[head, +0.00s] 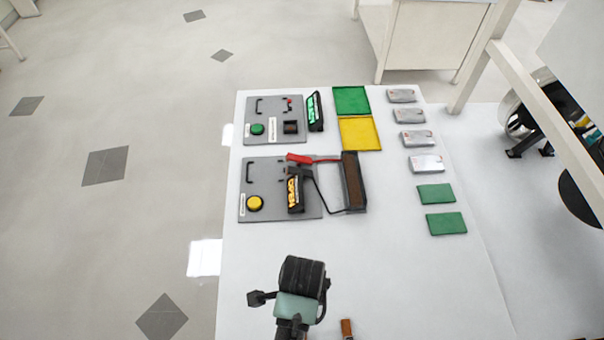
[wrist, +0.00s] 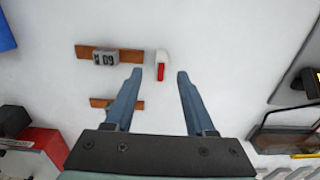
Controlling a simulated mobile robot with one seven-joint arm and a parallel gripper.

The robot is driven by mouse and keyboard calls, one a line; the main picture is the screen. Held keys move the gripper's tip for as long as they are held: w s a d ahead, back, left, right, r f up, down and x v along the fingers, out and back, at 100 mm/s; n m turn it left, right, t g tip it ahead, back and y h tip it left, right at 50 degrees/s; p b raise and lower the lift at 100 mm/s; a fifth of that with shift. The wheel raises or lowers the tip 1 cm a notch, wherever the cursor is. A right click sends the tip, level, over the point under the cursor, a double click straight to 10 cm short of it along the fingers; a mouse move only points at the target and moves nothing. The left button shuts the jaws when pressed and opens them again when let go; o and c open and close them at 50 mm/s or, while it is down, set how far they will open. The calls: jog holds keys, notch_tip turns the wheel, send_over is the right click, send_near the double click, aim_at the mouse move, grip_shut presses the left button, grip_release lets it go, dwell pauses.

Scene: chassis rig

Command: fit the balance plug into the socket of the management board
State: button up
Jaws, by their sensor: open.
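In the wrist view my gripper (wrist: 158,78) is open, its two blue-grey fingers spread with nothing held. A small white piece with a red front (wrist: 161,66) lies on the white surface just ahead of the gap between the fingertips. It may be the balance plug. To its left is an orange-brown strip (wrist: 128,57) carrying a grey marked block (wrist: 106,58); I cannot tell whether this is the management board. A second brown strip (wrist: 103,102) is partly hidden by the left finger. In the head view my gripper (head: 302,277) is over the near table; its fingertips are hidden.
On the table (head: 300,235) are two grey panels with a green button (head: 257,129) and a yellow button (head: 254,203). Behind are green (head: 351,100) and yellow trays (head: 360,133), silver modules (head: 426,163), green cards (head: 445,223) and a cabled black-brown unit (head: 354,182).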

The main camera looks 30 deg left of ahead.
jog(key=shift+f, duration=1.65)
grip_shut()
